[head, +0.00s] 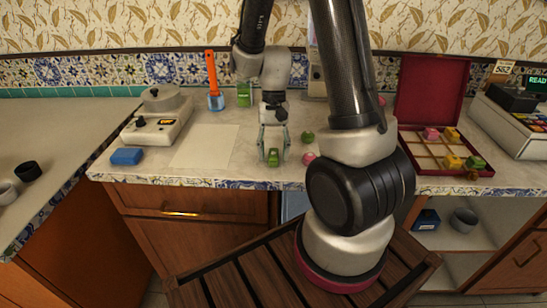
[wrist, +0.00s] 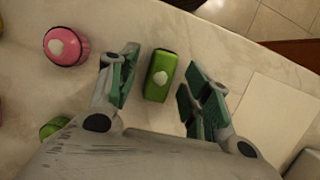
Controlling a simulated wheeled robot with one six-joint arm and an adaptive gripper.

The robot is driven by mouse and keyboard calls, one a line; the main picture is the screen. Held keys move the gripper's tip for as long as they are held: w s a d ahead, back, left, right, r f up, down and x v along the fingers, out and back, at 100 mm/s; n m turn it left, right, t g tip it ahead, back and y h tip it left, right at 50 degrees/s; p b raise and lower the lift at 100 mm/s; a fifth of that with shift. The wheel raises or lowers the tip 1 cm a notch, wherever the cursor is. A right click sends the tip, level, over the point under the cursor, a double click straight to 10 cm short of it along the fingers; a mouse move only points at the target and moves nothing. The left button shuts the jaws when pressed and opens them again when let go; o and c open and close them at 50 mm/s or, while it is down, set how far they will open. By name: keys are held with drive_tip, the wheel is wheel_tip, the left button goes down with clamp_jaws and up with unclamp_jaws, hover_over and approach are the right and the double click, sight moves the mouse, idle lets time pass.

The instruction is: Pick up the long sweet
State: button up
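A long green sweet (wrist: 160,75) with a pale blob on top lies on the counter in the wrist view. It also shows small in the head view (head: 273,156). My gripper (wrist: 162,84) is open, with one finger on each side of the long sweet. There is a visible gap between the sweet and each finger. In the head view my gripper (head: 273,150) points down over the sweet near the counter's front edge. How high the fingertips are above the counter is hard to tell.
A round pink sweet (wrist: 66,46) and a round green sweet (wrist: 54,127) lie beside my gripper. A pale sheet (head: 205,146), a blue block (head: 126,156) and a scale (head: 157,120) are left. A red box (head: 431,95) with sweets stands right.

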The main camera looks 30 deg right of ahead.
drive_tip(key=c, duration=0.9)
drive_tip(key=shift+r, duration=0.1)
